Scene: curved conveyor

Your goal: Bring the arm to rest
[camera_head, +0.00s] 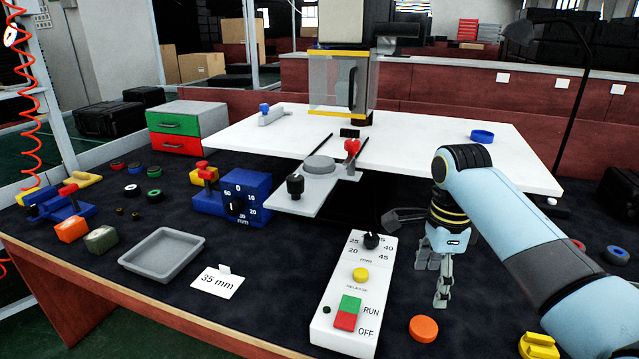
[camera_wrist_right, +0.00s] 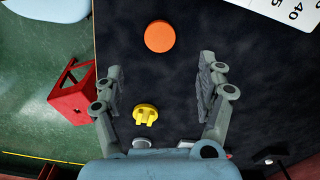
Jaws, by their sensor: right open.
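My right arm comes in from the right in the head view. Its gripper (camera_head: 432,282) points down over the dark bench top, just right of the white control box (camera_head: 343,320). In the right wrist view the two fingers of this gripper (camera_wrist_right: 159,80) stand wide apart with nothing held between them. An orange disc (camera_head: 423,329) lies on the bench near the gripper; it also shows in the right wrist view (camera_wrist_right: 160,36), ahead of the fingers. A yellow knobbed part (camera_head: 538,346) lies near the front right; it shows between the fingers (camera_wrist_right: 145,114). My left gripper is not in view.
A white raised table (camera_head: 440,150) with a clear-guarded machine (camera_head: 338,85) stands behind. A blue dial block (camera_head: 245,197), a grey tray (camera_head: 163,254) and a "35 mm" card (camera_head: 217,282) lie left. A blue ring (camera_head: 617,255) lies right. A red stool (camera_wrist_right: 72,92) stands beyond the bench edge.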

